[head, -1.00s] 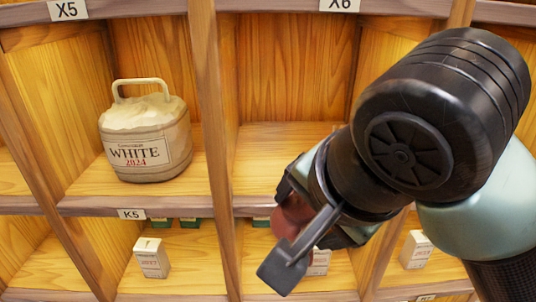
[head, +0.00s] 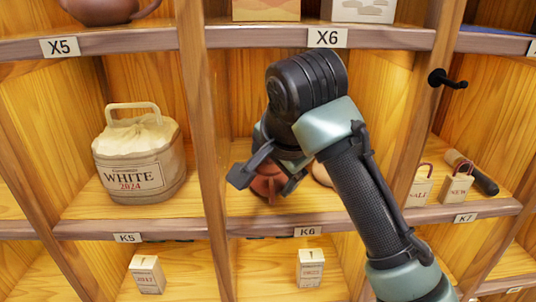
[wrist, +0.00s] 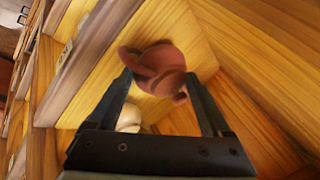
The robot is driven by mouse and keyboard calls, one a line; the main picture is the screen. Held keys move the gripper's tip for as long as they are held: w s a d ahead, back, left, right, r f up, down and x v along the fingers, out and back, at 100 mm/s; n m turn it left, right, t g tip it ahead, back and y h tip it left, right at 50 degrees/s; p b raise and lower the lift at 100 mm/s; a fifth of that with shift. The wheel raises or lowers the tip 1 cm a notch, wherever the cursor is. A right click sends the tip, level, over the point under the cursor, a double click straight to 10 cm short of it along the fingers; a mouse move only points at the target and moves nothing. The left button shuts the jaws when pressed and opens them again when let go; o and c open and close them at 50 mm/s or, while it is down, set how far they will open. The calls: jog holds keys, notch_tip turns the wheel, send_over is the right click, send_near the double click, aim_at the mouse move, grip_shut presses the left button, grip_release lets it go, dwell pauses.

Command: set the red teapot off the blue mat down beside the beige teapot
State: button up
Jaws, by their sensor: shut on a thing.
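The red teapot (head: 267,188) is between the fingers of my gripper (head: 268,180), inside the compartment labelled K6. In the wrist view the red teapot (wrist: 166,60) sits between the two fingertips (wrist: 160,80), with wooden boards behind it. My gripper is shut on it. I cannot tell whether its base touches the shelf board. A beige rounded thing, likely the beige teapot (head: 322,173), shows just right of it, mostly hidden by my arm. A cream rounded shape also shows beside the left finger in the wrist view (wrist: 129,117). A blue mat is not clearly seen.
The K5 compartment to the left holds a WHITE 2024 tea bag (head: 140,170). A wooden upright (head: 200,130) separates it from K6. Small bags (head: 456,186) and a dark-handled tool (head: 474,172) are in K7. A black peg (head: 447,79) juts from the right upright.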

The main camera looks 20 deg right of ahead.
aim_at(268, 161)
jog(key=w+p, duration=0.1)
jog(key=w, duration=0.1)
jog(key=w+p, duration=0.1)
jog(key=w, duration=0.1)
jog(key=shift+d+r, duration=0.15)
jog(key=shift+r, duration=0.05)
jog(key=shift+s+f+p, duration=0.15)
jog(key=shift+f+p, duration=0.1)
jog(key=shift+p, duration=0.15)
jog(key=shift+f, duration=0.15)
jog(key=o, duration=1.3)
jog(key=shift+f, duration=0.1)
jog(key=b+v, duration=0.3)
jog(key=v, duration=0.5)
